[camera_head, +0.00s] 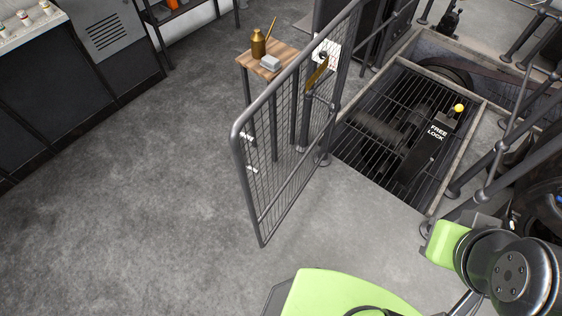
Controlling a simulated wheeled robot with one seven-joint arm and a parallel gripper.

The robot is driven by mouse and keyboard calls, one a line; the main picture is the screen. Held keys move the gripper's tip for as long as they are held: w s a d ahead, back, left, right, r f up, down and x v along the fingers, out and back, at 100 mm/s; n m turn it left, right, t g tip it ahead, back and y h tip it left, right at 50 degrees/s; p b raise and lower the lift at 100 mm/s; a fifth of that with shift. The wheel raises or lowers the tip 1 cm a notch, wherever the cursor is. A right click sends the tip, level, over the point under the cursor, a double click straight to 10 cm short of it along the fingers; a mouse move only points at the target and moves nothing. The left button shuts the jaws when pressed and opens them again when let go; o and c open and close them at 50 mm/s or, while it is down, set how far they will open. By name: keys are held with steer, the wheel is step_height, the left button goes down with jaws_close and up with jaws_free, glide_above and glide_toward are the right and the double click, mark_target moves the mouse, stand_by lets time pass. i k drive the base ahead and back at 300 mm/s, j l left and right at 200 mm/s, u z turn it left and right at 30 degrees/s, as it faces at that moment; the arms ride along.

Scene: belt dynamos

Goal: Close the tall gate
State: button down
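The tall gate (283,141) is a grey tube frame filled with wire mesh. It stands swung open, its free edge towards me and its far side by a post (328,130) near the pit. A brass-coloured handle or latch piece (317,73) and a white sign (327,52) show near its far end. My green and dark arm is at the lower right, apart from the gate. My gripper's fingers are not in view.
A grated pit (393,127) with a lever marked "FREE LOCK" (438,132) lies to the right, edged by railings (500,147). A small wooden table (267,62) with a brass oil can (258,44) stands behind the gate. A dark cabinet (95,50) is at left. The floor at left is clear.

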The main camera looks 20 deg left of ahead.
mark_target(237, 137)
steer(key=k+j+z, duration=0.1)
steer(key=j, duration=0.3)
steer(key=k+j, duration=0.1)
steer(key=j, duration=0.3)
steer(key=k+j+z, duration=0.15)
steer(key=j, duration=0.25)
steer(key=k+j+z, duration=0.1)
steer(key=j, duration=0.3)
steer(key=k+j, duration=0.1)
steer(key=j, duration=0.3)
steer(key=k+j+z, duration=0.15)
steer(key=j, duration=0.25)
steer(key=k+j, duration=0.15)
steer(key=j, duration=0.2)
steer(key=i+j+u, duration=0.1)
steer(key=u, duration=0.4)
steer(key=i+j+u, duration=0.1)
steer(key=u, duration=0.35)
steer(key=i+j+u, duration=0.1)
steer(key=u, duration=0.4)
steer(key=i+u, duration=0.15)
steer(key=u, duration=0.3)
